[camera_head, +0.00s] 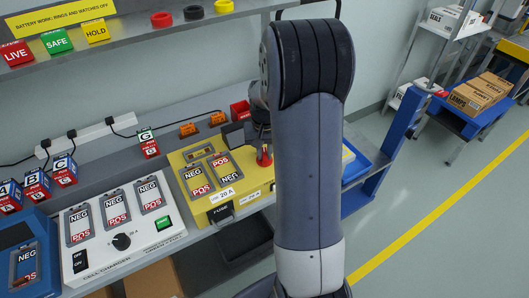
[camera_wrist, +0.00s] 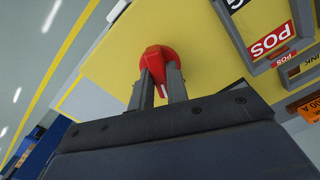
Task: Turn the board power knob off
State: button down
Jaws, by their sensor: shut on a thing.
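The board power knob (camera_head: 264,158) is red and stands on the yellow board (camera_head: 199,208), at its right side beside my arm. In the wrist view the red knob (camera_wrist: 154,55) sits between the fingertips of my gripper (camera_wrist: 159,82). The two fingers are shut on it, one on each side. A white mark shows on the red part between the fingers. In the head view my gripper (camera_head: 263,143) is partly hidden by my forearm, and I cannot read the knob's setting or any on/off lettering.
On the yellow board are NEG/POS battery slots (camera_head: 196,178) and a black fuse part (camera_head: 220,212). A white charger (camera_head: 150,240) with a black dial is to the left. Open floor (camera_head: 420,230) lies to the right.

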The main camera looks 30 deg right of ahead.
aim_at(265, 153)
jog(key=n, duration=0.4)
jog(key=shift+n, duration=0.4)
dwell(0.4)
jog(key=c, duration=1.4)
grip_release()
notch_tip(265, 153, up, 11)
jog(key=shift+f+b, duration=0.1)
jog(key=shift+b, duration=0.4)
notch_tip(265, 153, down, 11)
jog(key=shift+r, duration=0.1)
